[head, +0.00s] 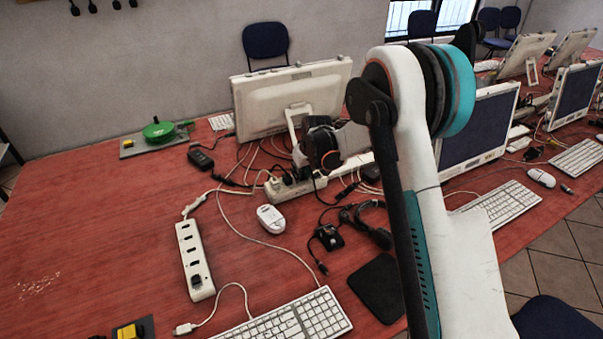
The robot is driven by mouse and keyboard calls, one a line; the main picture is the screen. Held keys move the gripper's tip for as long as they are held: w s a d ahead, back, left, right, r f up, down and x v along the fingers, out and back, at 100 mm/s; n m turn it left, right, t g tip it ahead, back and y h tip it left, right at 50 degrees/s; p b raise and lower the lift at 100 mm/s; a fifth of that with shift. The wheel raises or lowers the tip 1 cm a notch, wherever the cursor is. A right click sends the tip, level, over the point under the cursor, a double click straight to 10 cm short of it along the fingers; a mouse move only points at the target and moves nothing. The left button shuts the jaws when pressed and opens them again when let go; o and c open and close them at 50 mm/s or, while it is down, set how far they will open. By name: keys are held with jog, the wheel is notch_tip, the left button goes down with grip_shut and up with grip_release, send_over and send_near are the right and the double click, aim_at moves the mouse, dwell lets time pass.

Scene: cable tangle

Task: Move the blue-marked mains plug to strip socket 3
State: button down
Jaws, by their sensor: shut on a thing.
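My gripper (313,172) reaches down over the rear white power strip (278,193). It is shut on what looks like a dark mains plug at that strip, mostly hidden by the gripper. I cannot see a blue mark on it, nor tell whether it is seated or lifted. Other dark plugs (288,178) sit in the rear strip's left end. A second white power strip (191,243) lies at the left, with several sockets showing and a dark plug or switch (196,281) at its near end. Socket numbers are too small to read.
Cables tangle around the rear strip, near a black adapter (201,158), a white mouse (271,218) and a small black box (329,236). A monitor (292,98) stands behind. A keyboard (290,318) lies in front. The red table (90,230) is mostly clear at left.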

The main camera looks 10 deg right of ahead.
jog(key=shift+r, duration=0.2)
jog(key=shift+r+p, duration=0.85)
jog(key=shift+r, duration=0.5)
